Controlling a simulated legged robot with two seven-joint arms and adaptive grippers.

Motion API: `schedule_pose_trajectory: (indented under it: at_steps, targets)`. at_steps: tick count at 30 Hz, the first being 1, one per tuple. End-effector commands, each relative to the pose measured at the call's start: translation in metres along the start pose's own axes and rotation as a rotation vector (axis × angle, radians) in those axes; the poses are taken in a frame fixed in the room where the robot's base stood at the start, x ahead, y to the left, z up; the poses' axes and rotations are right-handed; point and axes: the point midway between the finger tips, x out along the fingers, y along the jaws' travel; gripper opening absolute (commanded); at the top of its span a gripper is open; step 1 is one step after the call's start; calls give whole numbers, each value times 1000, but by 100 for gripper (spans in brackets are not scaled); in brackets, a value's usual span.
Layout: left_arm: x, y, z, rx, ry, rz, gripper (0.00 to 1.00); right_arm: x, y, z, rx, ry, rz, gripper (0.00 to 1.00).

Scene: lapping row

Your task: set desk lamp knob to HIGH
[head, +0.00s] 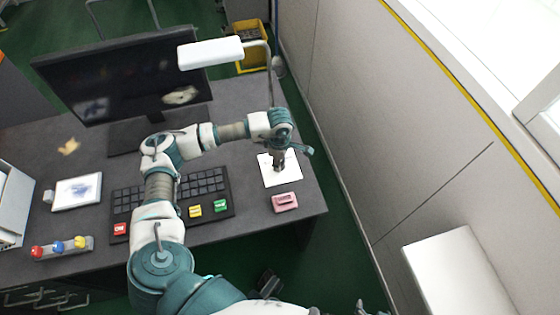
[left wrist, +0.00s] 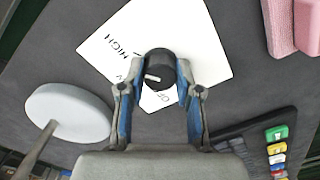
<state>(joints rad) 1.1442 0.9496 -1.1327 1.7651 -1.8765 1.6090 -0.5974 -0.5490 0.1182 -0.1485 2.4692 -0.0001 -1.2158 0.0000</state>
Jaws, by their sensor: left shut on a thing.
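The lamp knob (left wrist: 160,66) is black and round with a white pointer mark, on a white plate (left wrist: 205,50). In the left wrist view, HIGH is printed left of the knob and OFF below it. The pointer aims left and slightly down, between these labels; another label is partly hidden by a finger. My left gripper (left wrist: 158,85) is shut on the knob, one finger each side. In the head view, the left gripper (head: 280,163) reaches down onto the white plate (head: 290,178) and hides the knob. A small part of what looks like my right gripper (head: 370,308) shows at the bottom edge.
The desk lamp (head: 210,52) stands behind, its round base (left wrist: 68,112) left in the wrist view. A pink block (head: 285,202) lies before the plate. A keyboard (head: 180,185) with colored keys is left, a monitor (head: 130,80) behind. A wall (head: 360,130) is right.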

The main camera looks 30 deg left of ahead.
Motion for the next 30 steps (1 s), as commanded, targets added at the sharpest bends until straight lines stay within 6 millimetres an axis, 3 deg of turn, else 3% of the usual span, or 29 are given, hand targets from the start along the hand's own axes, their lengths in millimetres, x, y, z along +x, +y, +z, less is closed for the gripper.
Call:
schedule_pose_trajectory:
  at_steps: [23,24,27,30]
  targets:
    - [0,1,-1,104,2,2,0,3,-1,-9,2,41,-1,81]
    - [0,1,-1,104,2,2,38,3,-1,-9,2,41,-2,81]
    - [0,1,-1,104,2,2,59,3,-1,-9,2,41,-1,81]
    - [0,0,-1,104,1,2,59,3,-1,-9,2,40,-1,81]
